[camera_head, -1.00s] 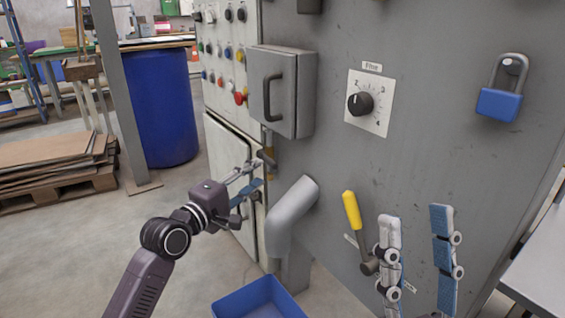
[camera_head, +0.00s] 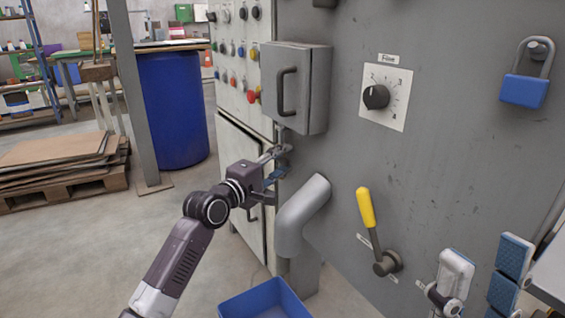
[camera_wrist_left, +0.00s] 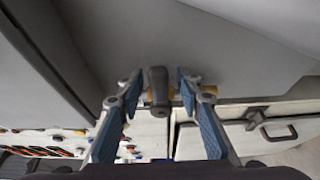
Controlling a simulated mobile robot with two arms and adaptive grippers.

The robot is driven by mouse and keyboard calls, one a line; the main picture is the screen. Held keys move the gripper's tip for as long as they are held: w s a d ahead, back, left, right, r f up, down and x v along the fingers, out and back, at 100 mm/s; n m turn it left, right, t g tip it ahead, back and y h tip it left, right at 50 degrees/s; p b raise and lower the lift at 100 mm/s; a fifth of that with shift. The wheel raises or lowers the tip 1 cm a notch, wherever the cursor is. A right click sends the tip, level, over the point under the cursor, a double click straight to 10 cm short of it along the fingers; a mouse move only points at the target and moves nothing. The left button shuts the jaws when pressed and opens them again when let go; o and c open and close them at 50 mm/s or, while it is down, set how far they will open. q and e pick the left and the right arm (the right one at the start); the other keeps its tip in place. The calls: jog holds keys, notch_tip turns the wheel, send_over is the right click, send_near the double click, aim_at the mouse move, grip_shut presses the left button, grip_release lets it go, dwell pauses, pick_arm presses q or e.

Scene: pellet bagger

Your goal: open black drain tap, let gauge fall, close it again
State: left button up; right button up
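The black drain tap (camera_wrist_left: 157,84) sits on a brass-coloured fitting on the grey machine wall; in the head view my gripper largely covers it. My left gripper (camera_head: 274,164) is open at the tap, below the grey handled box. In the left wrist view its blue-padded fingers (camera_wrist_left: 158,92) stand on either side of the tap lever, with a gap visible on both sides. My right gripper (camera_head: 482,282) is open and empty at the lower right, in front of the machine. I see no gauge in either view.
A thick grey pipe (camera_head: 301,213) comes out beside the left gripper, above a blue bin (camera_head: 262,303). A yellow-handled lever (camera_head: 367,209), a Flow knob (camera_head: 376,97) and a blue padlock (camera_head: 524,90) are on the machine face. The grey box (camera_head: 300,88) overhangs the tap area.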

pick_arm(q)
grip_shut()
dwell(0.4)
